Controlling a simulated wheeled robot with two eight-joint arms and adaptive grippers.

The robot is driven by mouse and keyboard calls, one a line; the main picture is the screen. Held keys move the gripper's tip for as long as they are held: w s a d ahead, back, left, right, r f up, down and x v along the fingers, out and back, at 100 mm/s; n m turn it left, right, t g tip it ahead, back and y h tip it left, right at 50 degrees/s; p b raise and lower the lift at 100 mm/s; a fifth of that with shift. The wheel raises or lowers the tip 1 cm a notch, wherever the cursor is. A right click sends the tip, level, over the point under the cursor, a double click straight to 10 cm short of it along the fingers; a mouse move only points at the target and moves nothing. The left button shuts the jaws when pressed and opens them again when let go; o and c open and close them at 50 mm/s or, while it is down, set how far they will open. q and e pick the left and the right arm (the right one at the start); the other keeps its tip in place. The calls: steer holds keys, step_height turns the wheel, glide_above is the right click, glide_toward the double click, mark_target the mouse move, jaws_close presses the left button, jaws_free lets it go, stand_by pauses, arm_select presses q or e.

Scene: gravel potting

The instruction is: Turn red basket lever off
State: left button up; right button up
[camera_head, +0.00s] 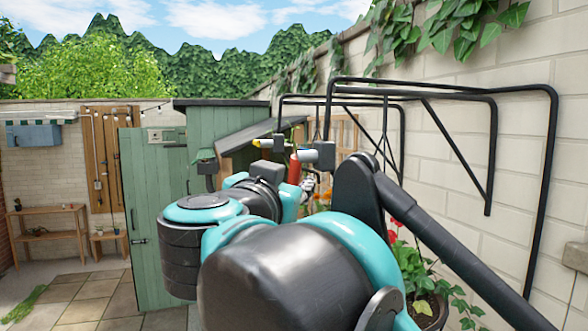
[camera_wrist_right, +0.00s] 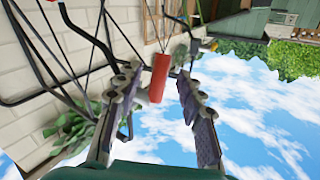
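A red lever handle (camera_head: 294,169) shows in the head view, pointing down beside a grey box (camera_head: 318,153) below the black wall frame. In the right wrist view the red handle (camera_wrist_right: 159,76) lies in the gap between the two fingers of my right gripper (camera_wrist_right: 157,88). The fingers are spread, with space visible on both sides of the handle. In the head view my right gripper (camera_head: 312,186) is mostly hidden behind my own arm. The basket itself cannot be clearly made out. My left gripper is not in view.
A yellow handle (camera_head: 262,143) sits left of the red one. Black metal brackets (camera_head: 490,150) stick out from the pale brick wall. A green shed (camera_head: 155,215) stands at left, and a potted plant with red flowers (camera_head: 425,310) stands below at right.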

mark_target(292, 179)
steer(key=shift+p+x, duration=0.3)
steer(key=shift+x, duration=1.45)
jaws_close()
